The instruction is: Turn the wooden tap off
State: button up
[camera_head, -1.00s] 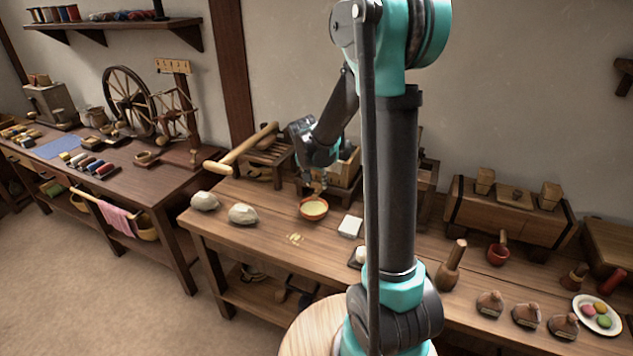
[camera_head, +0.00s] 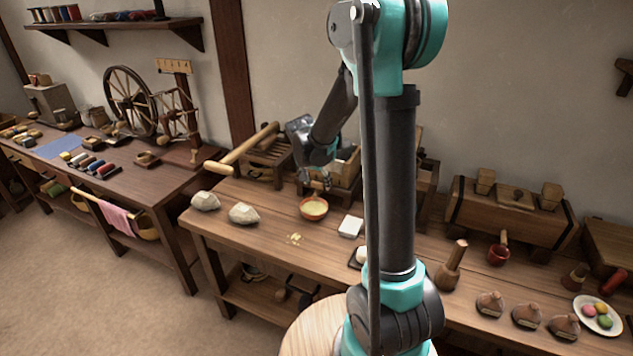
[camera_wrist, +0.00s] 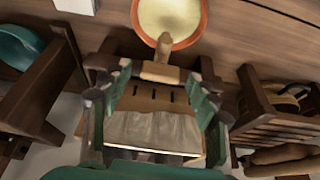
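The wooden tap (camera_wrist: 164,48) shows in the wrist view as a pale peg with a short crossbar (camera_wrist: 160,72), at the front of a wooden box (camera_wrist: 152,98). Its end reaches over the rim of an orange-brown bowl (camera_wrist: 204,22) with pale yellow contents. My gripper (camera_wrist: 157,78) is open, with its two fingers apart on either side of the crossbar. I cannot tell whether they touch it. In the head view my gripper (camera_head: 318,184) is just above and behind the bowl (camera_head: 314,208); the tap is too small to make out there.
A slatted wooden stand with a long roller handle (camera_head: 240,150) is left of my gripper. Two pale lumps (camera_head: 243,213) lie on the bench to the left, and a white block (camera_head: 351,226) to the right. Yellow crumbs (camera_head: 294,239) lie in front of the bowl.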

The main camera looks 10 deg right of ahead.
jog(key=v, duration=1.2)
dwell(0.3)
jog(key=s+d+f+n+y, duration=0.1)
jog(key=s+d+f+n, duration=0.1)
jog(key=s+f, duration=0.2)
jog(key=s+d+f+n, duration=0.2)
jog(key=s+f, duration=0.2)
jog(key=s, duration=0.7)
jog(key=s+d+f+n+y, duration=0.1)
jog(key=s+d+f+n, duration=0.2)
jog(key=s, duration=0.5)
jog(key=shift+s+f+t+y, duration=0.15)
jog(key=shift+f+t+y, duration=0.15)
jog(key=shift+f, duration=0.25)
